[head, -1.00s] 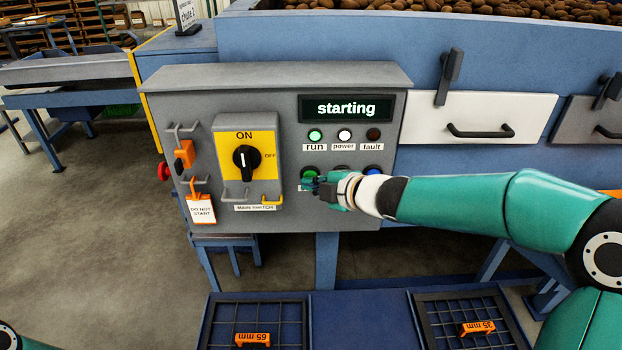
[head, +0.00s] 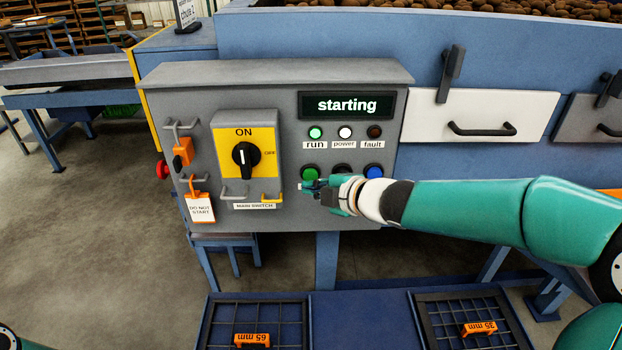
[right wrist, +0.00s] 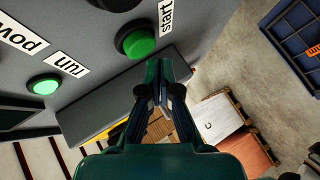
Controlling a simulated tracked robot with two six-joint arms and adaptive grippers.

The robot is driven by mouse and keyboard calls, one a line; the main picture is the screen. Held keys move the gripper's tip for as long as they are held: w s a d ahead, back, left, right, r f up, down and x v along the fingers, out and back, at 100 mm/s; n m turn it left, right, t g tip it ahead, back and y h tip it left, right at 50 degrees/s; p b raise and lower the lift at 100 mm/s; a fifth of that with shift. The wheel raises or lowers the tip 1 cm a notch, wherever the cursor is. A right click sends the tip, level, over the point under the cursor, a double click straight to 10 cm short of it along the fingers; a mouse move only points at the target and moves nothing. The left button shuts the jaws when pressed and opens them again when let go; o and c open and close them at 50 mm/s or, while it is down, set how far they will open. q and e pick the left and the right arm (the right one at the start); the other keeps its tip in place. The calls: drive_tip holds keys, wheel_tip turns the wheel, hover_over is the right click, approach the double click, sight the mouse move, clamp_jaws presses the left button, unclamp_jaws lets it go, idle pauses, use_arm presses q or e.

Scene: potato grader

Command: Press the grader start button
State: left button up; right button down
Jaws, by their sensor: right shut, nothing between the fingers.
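The green start button (head: 310,173) is on the grey control panel (head: 290,215), under the lit green run lamp (head: 315,133). The start button also shows in the right wrist view (right wrist: 136,40), beside its "start" label (right wrist: 165,15). The panel display (head: 346,105) reads "starting". My right gripper (head: 308,186) is shut and empty, just below the start button in the head view. In the right wrist view its fingertips (right wrist: 160,72) are apart from the button. The left gripper is not in view.
The yellow main switch (head: 245,155) points to ON, left of the buttons. A black button (head: 343,170) and a blue button (head: 374,172) sit right of the start button. An orange lock (head: 183,153) and a tag (head: 200,207) hang at the left. Screens (head: 210,335) lie below.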

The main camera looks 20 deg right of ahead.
drive_tip(key=s+b, duration=0.1)
drive_tip(key=s, duration=0.1)
drive_tip(key=s+a+b, duration=0.1)
drive_tip(key=s, duration=0.1)
drive_tip(key=shift+s+a, duration=0.2)
drive_tip(key=shift+s, duration=0.2)
idle(0.7)
